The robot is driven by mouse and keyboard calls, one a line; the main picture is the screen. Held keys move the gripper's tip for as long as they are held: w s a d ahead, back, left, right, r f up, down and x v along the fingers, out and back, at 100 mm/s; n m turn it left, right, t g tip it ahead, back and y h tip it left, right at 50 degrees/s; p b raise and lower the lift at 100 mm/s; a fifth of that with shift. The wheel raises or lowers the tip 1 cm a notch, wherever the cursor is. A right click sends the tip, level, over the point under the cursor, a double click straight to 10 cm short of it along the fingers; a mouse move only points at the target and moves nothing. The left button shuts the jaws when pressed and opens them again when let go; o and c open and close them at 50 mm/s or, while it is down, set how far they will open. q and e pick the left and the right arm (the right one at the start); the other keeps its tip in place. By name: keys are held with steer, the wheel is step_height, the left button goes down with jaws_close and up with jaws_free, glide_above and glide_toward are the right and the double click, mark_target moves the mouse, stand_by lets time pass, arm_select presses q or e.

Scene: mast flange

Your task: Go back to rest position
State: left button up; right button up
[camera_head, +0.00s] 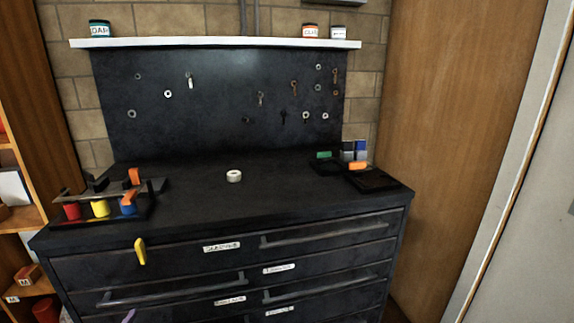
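Neither of my grippers is in view, and I see no part of my arms that I can be sure of. A white ring-shaped piece (234,176) lies alone on the middle of the black workbench top (265,205). It may be a flange or a roll of tape; I cannot tell which.
A rack (145,211) with red, yellow and blue pieces stands at the bench's left. Dark trays (383,181) with small coloured items sit at the right. A pegboard (220,105) and white shelf (215,43) are behind. Drawer handles (325,235) line the front. The bench's middle is largely clear.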

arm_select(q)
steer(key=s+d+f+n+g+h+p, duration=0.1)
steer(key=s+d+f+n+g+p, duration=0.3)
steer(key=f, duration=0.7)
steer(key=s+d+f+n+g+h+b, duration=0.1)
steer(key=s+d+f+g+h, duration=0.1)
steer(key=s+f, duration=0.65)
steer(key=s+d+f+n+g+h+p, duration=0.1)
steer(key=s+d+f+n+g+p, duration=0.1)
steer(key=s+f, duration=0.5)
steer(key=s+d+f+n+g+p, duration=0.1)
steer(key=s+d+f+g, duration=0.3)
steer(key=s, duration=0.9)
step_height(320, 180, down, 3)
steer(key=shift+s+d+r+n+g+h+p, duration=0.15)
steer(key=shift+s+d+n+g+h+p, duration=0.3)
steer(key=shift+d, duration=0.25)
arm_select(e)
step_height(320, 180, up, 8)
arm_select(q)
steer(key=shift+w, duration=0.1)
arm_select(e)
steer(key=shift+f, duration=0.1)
